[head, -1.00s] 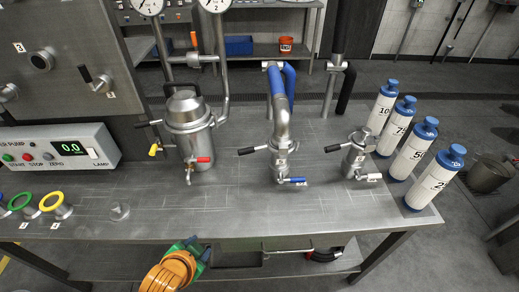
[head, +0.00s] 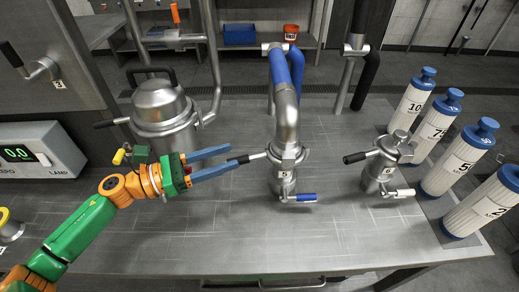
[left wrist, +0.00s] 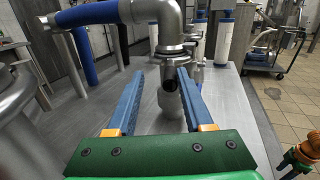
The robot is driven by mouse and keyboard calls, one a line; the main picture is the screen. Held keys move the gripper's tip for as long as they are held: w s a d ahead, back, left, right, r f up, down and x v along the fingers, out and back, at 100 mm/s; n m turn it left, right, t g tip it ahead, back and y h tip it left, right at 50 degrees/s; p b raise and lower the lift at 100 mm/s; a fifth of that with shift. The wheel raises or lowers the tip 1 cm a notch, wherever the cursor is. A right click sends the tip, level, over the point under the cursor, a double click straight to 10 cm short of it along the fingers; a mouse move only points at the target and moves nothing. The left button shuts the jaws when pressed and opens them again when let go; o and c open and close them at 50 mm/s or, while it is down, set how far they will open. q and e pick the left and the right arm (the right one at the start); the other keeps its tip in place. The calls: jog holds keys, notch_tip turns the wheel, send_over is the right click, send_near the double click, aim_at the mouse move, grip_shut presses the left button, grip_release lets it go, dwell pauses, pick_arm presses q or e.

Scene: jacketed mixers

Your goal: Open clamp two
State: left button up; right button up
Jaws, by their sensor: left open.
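The middle pipe clamp (head: 287,153) is a steel collar below a blue-sleeved pipe, with a black-ended lever (head: 244,159) pointing left. I cannot read a clamp number on it. My left gripper (head: 234,157) is open, its two blue fingers pointing right at the lever's black end. In the left wrist view the lever's dark round end (left wrist: 170,86) shows between the open fingers (left wrist: 160,75), nearer the right one. I cannot tell whether a finger touches it. A similar black lever (head: 356,158) is on the small right-hand vessel (head: 380,174).
A steel lidded vessel (head: 163,112) stands just behind my left gripper. A blue-handled valve (head: 300,197) sits below the middle clamp. Several blue-capped white cylinders (head: 452,168) line the right edge. The front of the steel bench (head: 230,240) is clear.

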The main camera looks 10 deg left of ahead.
aim_at(253, 155)
pick_arm(q)
jog(key=d+m+p, duration=0.1)
jog(key=d, duration=0.1)
jog(key=w+d+m+g+p, duration=0.1)
jog(key=d, duration=0.1)
jog(key=shift+r, duration=0.1)
jog(key=shift+p+x, duration=0.6)
jog(key=shift+x, duration=0.6)
jog(key=shift+w+d+f, duration=0.15)
jog(key=shift+f, duration=0.15)
grip_shut()
